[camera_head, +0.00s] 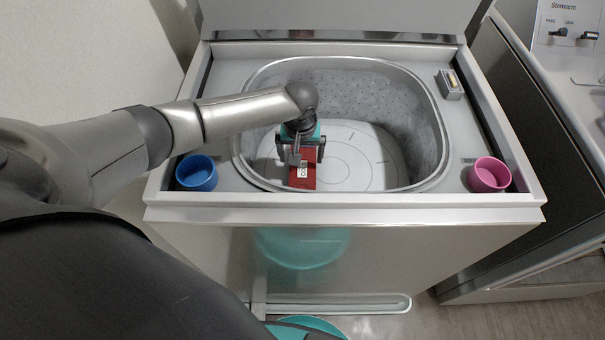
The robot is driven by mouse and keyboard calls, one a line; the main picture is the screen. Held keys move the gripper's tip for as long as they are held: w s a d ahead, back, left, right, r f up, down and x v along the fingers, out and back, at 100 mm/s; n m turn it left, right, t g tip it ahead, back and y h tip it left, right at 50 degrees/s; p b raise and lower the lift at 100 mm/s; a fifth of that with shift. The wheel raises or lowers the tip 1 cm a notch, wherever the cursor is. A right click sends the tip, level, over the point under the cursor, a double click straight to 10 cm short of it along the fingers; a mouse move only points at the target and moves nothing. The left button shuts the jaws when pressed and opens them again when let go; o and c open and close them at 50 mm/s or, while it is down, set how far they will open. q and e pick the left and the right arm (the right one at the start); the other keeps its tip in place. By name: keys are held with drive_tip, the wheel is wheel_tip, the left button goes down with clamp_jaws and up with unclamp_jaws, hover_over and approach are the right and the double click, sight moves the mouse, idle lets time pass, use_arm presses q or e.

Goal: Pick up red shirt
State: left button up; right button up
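A red item (302,182) with a white label is inside the washer's tub, near its front wall and left of the middle. It is the only red thing in view, and it looks flat and boxy rather than clearly like a shirt. My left gripper (300,158) reaches down into the tub from above, right over the red item, and covers its upper part. I cannot tell whether its fingers are closed on the item or only beside it. My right gripper is not in view.
The topload washer (400,200) has its lid (330,15) raised at the back. A blue cup (197,173) sits at its front left and a pink cup (488,174) at its front right. A small grey box (450,84) is at the back right. The tub's right side is empty.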

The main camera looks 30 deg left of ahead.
sight(302, 166)
use_arm(q)
wheel_tip(302, 166, down, 2)
drive_tip(key=shift+w+f+b, duration=0.1)
drive_tip(key=shift+b, duration=0.2)
wheel_tip(302, 166, down, 4)
drive_tip(key=shift+w+d+r+b, duration=0.15)
drive_tip(key=shift+r+b, duration=0.1)
drive_tip(key=shift+b, duration=0.75)
drive_tip(key=shift+w+f, duration=0.1)
drive_tip(key=shift+f, duration=0.35)
drive_tip(key=c, duration=1.4)
drive_tip(key=shift+c, duration=0.3)
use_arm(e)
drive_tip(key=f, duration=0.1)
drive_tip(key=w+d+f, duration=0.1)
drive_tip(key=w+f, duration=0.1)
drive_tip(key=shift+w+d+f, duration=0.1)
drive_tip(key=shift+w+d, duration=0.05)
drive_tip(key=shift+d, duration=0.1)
use_arm(q)
drive_tip(key=shift+r, duration=0.2)
